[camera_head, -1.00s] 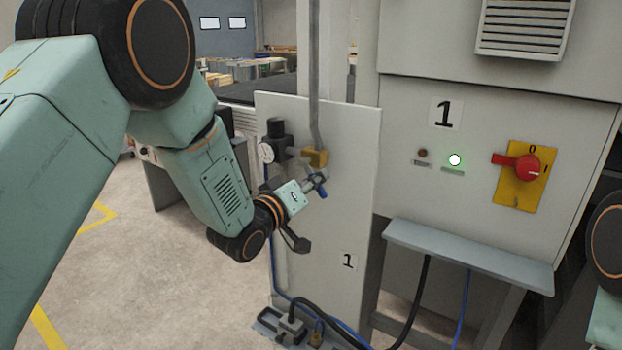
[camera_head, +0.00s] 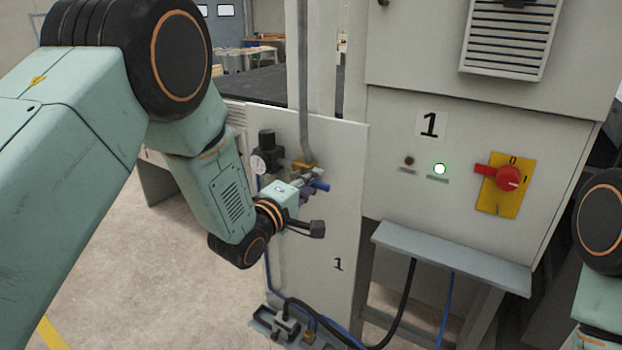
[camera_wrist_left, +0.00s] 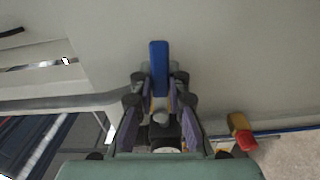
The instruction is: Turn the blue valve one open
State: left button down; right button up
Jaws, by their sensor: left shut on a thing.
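The blue valve handle (camera_head: 321,186) sits on the pipe fitting of the white panel marked 1, below a brass block (camera_head: 304,163). In the left wrist view the blue handle (camera_wrist_left: 159,68) stands upright in the picture, between the fingers. My left gripper (camera_head: 308,184) is at the valve, shut on the handle. In the left wrist view its fingers (camera_wrist_left: 158,100) lie on both sides of the handle's lower part. The fingers partly hide the valve body. My right gripper is not in view; only part of my right arm shows at the right edge.
A pressure gauge (camera_head: 258,164) and a black regulator (camera_head: 267,142) sit left of the valve. A grey pipe (camera_head: 304,80) runs up from it. A grey shelf (camera_head: 450,257) juts out below.

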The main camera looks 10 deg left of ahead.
pick_arm(q)
jog(key=shift+r+n, duration=0.25)
jog(key=shift+n, duration=0.25)
jog(key=c, duration=1.3)
grip_release()
jog(key=v, duration=1.2)
